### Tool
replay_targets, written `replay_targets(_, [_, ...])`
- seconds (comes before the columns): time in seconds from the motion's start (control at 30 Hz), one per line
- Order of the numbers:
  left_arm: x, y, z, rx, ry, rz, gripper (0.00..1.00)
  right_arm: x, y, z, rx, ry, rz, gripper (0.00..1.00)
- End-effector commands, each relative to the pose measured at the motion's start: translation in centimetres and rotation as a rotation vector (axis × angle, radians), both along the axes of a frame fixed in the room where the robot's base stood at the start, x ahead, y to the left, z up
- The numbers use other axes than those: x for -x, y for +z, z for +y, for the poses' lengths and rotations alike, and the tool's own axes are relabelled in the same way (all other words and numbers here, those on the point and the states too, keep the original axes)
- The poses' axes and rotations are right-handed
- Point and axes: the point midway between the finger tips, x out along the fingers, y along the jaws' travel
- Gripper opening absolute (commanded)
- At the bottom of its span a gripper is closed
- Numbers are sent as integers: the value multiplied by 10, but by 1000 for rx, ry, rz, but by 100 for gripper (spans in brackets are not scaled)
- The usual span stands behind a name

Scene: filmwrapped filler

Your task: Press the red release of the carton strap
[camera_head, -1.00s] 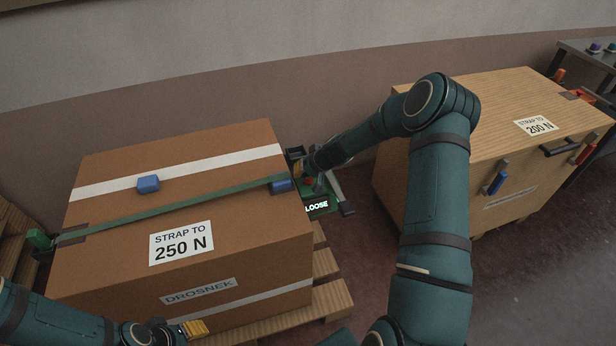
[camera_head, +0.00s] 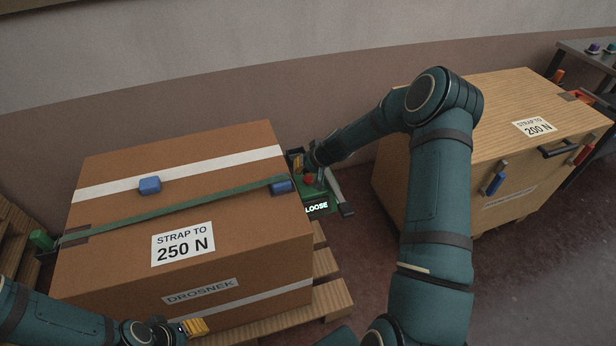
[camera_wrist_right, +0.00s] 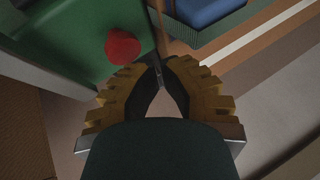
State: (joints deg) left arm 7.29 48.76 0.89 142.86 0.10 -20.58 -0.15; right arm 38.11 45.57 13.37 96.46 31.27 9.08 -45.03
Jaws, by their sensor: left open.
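The red release (camera_head: 309,179) is a round knob on the green strap tensioner (camera_head: 318,196) at the right side of the brown carton (camera_head: 120,245). The tensioner's display reads LOOSE. The green strap (camera_head: 170,208) lies across the carton top. In the right wrist view the red release (camera_wrist_right: 122,46) stands on the green housing (camera_wrist_right: 60,30), left of and ahead of my right fingertips. My right gripper (camera_wrist_right: 159,66) has its yellow fingers' tips together, with nothing seen between them, apart from the release. My left gripper (camera_head: 192,328) is open, low in front of the carton.
A blue block (camera_head: 150,185) sits on the carton top, and another blue piece (camera_head: 281,186) is by the strap's right end. The carton rests on a wooden pallet (camera_head: 325,290). A wooden crate (camera_head: 520,100) stands at the right, behind my right arm. Open floor lies front right.

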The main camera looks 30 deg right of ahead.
Motion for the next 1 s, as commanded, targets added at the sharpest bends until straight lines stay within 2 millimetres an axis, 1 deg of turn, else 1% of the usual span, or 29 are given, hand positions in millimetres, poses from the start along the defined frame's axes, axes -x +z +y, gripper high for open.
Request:
replay_targets(0.27, [0, 0, 0, 0, 0, 0, 47, 0, 0, 0, 1, 1, 0, 0])
replay_targets(0.37, [0, 2, 0, 0, 0, 0, 47, 0, 3, 0, 1, 1, 0, 0])
replay_targets(0.83, [0, 24, 0, 0, 0, 0, 47, -1, 45, 0, 1, 1, -1, 0])
replay_targets(1.0, [0, 26, 0, 0, 0, 0, 47, 0, 51, 0, 1, 0, -1, 0])
